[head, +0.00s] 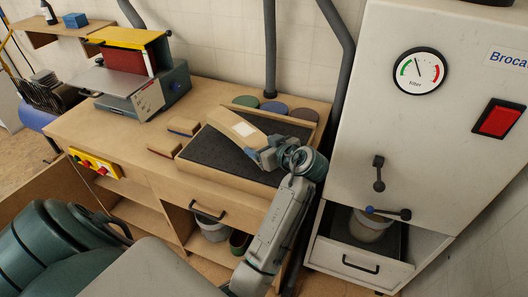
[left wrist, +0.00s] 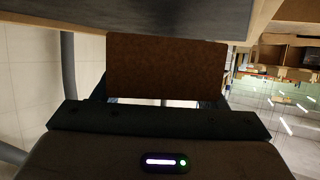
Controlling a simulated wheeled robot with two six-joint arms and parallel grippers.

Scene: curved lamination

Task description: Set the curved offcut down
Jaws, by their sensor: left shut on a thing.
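The curved offcut (head: 226,117) is a light wood piece with a white square patch on its upper face. In the head view it lies over the dark mat (head: 212,150) on the bench. My left gripper (head: 259,153) is shut on its near right end. I cannot tell whether the offcut touches the mat. My right gripper is not in view.
Small wood blocks (head: 184,127) lie left of the mat. Several round discs (head: 274,107) sit behind it. A sander-like machine (head: 146,91) stands at the bench's far left. A white cabinet (head: 420,150) with an open drawer stands close on the right.

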